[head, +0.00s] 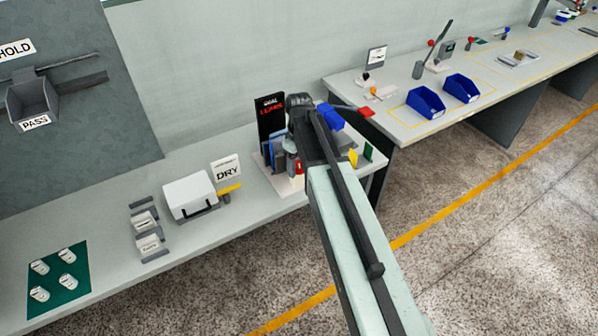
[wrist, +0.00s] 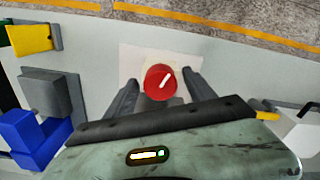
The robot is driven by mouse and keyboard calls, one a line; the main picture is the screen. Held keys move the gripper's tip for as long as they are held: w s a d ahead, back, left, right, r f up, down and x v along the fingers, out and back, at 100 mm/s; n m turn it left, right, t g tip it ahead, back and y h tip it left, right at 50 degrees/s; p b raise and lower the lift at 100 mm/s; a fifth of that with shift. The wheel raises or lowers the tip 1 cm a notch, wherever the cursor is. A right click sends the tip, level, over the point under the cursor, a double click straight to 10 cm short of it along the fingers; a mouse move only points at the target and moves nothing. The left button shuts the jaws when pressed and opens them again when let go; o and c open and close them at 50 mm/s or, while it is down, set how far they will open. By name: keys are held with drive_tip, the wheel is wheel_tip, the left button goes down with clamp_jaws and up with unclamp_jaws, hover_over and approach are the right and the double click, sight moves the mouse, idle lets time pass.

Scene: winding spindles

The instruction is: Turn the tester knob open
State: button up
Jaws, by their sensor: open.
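The tester knob (wrist: 161,82) is round and red with a white pointer mark, seen from above in the wrist view. The pointer is slanted, its upper end toward the right. The knob stands over a pale plate (wrist: 130,57). In the head view a small red part of it (head: 299,167) shows beside my arm. My gripper (wrist: 160,85) is open, with one dark finger on each side of the knob. Gaps show between the fingers and the knob. I cannot tell whether the fingertips are level with it.
A blue block (wrist: 40,140) and a grey block (wrist: 52,92) stand left of the knob in the wrist view, with a yellow piece (wrist: 30,38) beyond. In the head view a black sign (head: 270,115) stands behind the tester, and a white case (head: 189,197) sits to the left.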

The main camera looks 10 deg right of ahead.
drive_tip(key=c, duration=1.4)
drive_tip(key=shift+o, duration=0.2)
drive_tip(key=n, duration=0.4)
drive_tip(key=shift+n, duration=0.4)
drive_tip(key=o, duration=1.4)
drive_tip(key=shift+c, duration=0.2)
